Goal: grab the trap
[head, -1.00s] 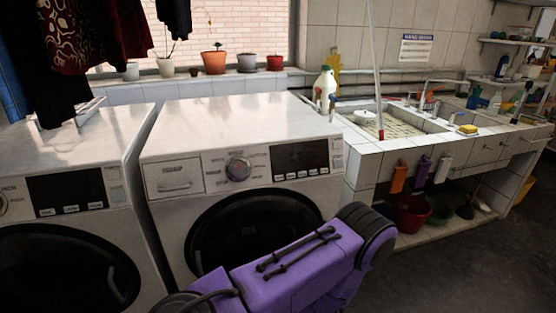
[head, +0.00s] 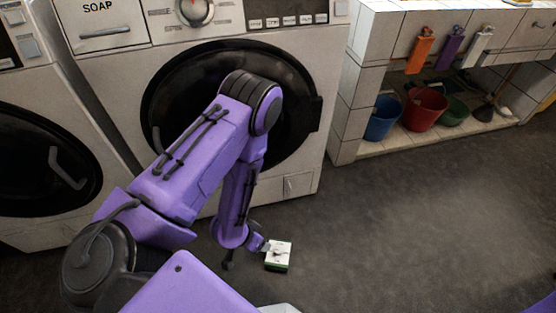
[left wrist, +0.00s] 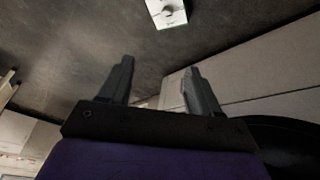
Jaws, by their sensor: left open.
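The trap (head: 278,254), a small white box with a dark picture on its top and green lower sides, lies on the dark floor in front of the washing machine. It also shows at the top edge of the left wrist view (left wrist: 168,12), partly cut off. My left gripper (head: 258,247) is low beside the trap, on its left in the head view. In the left wrist view its two dark fingers (left wrist: 159,72) are apart with nothing between them, and the trap lies beyond their tips. My right gripper is not in view.
The washing machine (head: 303,182) stands close behind the arm and trap. Blue (head: 383,118), red (head: 424,108) and green (head: 453,111) buckets stand under the tiled sink counter. The floor (head: 400,220) to the right of the trap is clear.

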